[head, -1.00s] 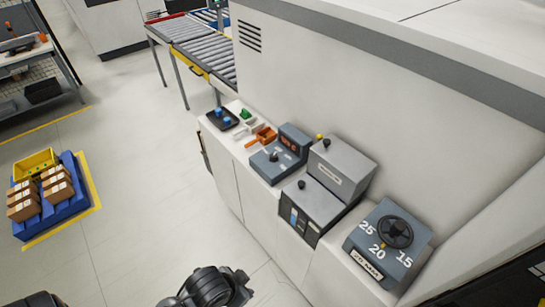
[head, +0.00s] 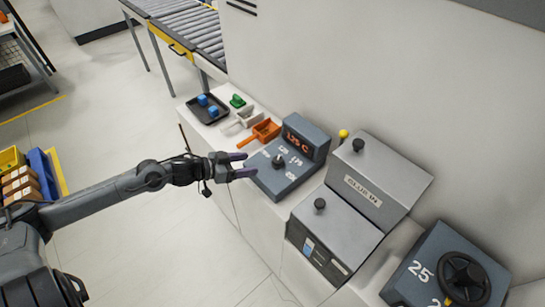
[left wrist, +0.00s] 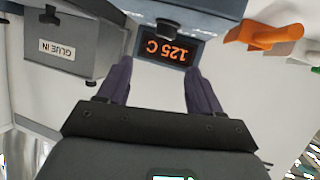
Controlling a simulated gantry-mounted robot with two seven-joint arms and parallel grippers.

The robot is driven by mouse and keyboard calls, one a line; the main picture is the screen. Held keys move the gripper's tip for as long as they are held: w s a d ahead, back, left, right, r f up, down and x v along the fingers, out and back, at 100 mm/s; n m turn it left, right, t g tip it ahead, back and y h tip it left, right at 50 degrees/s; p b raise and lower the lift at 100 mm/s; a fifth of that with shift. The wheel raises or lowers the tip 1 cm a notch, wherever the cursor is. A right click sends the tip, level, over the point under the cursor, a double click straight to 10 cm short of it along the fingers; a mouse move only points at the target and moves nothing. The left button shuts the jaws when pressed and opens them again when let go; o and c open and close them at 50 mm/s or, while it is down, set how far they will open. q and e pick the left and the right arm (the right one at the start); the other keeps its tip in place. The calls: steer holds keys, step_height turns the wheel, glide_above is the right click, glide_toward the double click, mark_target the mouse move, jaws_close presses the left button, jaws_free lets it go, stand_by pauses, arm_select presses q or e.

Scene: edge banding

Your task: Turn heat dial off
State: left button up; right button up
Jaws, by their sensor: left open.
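The heat dial (head: 278,161) is a dark knob on the sloped top of a blue-grey control box (head: 268,181), with white markings around it. An orange display (head: 297,141) behind it reads 125 C. In the left wrist view the display (left wrist: 168,50) appears upside down, with the knob (left wrist: 168,29) above it. My left gripper (head: 242,167) is open and empty, just left of the dial and apart from it. In the left wrist view its two dark fingers (left wrist: 152,88) point toward the box. My right gripper is not in view.
A grey GLUE IN unit (head: 377,185) with black knobs stands to the right. An orange scoop (head: 264,131), a white scoop (head: 243,119) and a black tray (head: 208,108) with blue blocks lie behind left. A dial box with a black handwheel (head: 463,276) is at lower right.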

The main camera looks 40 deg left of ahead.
mark_target(276, 160)
arm_select(q)
steer(key=shift+m, duration=0.5)
steer(key=b+x, duration=0.1)
steer(key=x, duration=0.2)
steer(key=b+x, duration=0.1)
steer(key=x, duration=0.2)
steer(key=b+x, duration=0.2)
steer(key=x, duration=0.1)
steer(key=shift+w+a+f, duration=0.25)
steer(key=shift+w+f, duration=0.15)
steer(key=shift+f, duration=0.05)
steer(key=shift+x, duration=1.1)
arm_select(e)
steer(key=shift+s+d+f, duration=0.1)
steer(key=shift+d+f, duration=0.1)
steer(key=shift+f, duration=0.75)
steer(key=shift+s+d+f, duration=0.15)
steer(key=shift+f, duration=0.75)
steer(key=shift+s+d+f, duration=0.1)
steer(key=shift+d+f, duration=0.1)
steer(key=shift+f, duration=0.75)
arm_select(q)
steer(key=shift+s+f, duration=0.1)
